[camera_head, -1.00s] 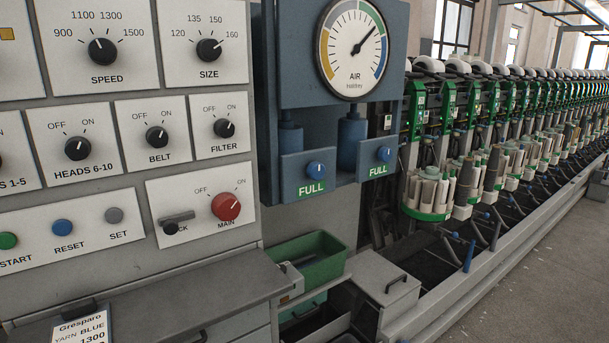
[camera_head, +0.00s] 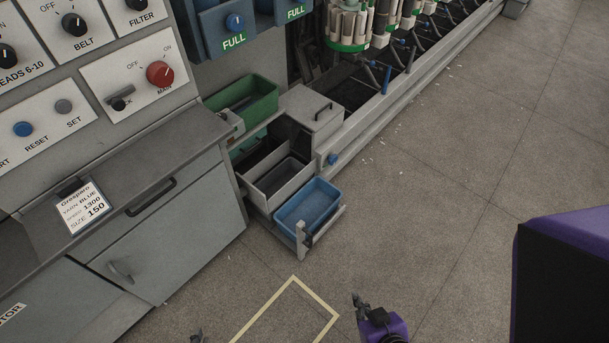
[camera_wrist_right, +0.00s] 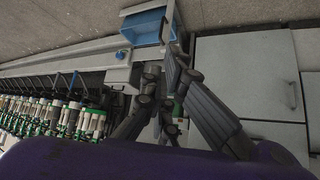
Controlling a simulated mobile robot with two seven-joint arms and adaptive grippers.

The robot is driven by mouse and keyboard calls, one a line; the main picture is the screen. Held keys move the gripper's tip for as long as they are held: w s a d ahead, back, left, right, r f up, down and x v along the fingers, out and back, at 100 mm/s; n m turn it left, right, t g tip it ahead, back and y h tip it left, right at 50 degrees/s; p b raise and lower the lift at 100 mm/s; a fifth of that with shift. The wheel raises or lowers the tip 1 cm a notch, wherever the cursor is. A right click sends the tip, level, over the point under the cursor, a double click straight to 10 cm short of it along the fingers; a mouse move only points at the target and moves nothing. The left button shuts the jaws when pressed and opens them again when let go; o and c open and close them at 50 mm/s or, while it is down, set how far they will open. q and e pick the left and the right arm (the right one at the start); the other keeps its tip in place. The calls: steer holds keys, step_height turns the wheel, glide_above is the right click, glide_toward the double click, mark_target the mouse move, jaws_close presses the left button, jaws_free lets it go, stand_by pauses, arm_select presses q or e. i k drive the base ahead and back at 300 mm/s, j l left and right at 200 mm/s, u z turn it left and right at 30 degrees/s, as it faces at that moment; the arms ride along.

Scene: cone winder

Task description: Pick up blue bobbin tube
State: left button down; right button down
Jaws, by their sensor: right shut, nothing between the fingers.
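A slim blue tube (camera_head: 387,79) stands on the near edge of the winding machine in the head view. A second slim blue piece (camera_head: 411,58) stands just behind it. I cannot tell for sure that either is the blue bobbin tube. My right gripper (camera_head: 362,303) is at the bottom centre, low and well in front of the machine, shut and empty. It also shows in the right wrist view (camera_wrist_right: 164,82), with its dark fingers in front of the cabinets. Only a tip of my left gripper (camera_head: 196,336) shows at the bottom edge; its jaws are cut off.
A blue bin (camera_head: 336,217) sits in a low pulled-out rack, beside a grey tray (camera_head: 258,200) and below a green bin (camera_head: 268,84). A grey cabinet (camera_head: 190,240) stands left. A yellow outline (camera_head: 322,308) marks the floor. Open floor lies to the right.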

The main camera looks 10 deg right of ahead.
mark_target(386, 82)
steer(key=i+l, duration=0.25)
steer(key=l, duration=0.3)
steer(key=i+l+z, duration=0.1)
steer(key=i+l, duration=0.15)
steer(key=l, duration=0.3)
steer(key=i+l+z, duration=0.1)
steer(key=i+l, duration=0.2)
steer(key=l, duration=0.25)
steer(key=i+l, duration=0.3)
steer(key=l, duration=0.2)
steer(key=i+l+z, duration=0.1)
steer(key=i+l, duration=0.2)
steer(key=l, duration=0.2)
steer(key=i+l, duration=0.3)
steer(key=l, duration=0.2)
steer(key=z, duration=0.05)
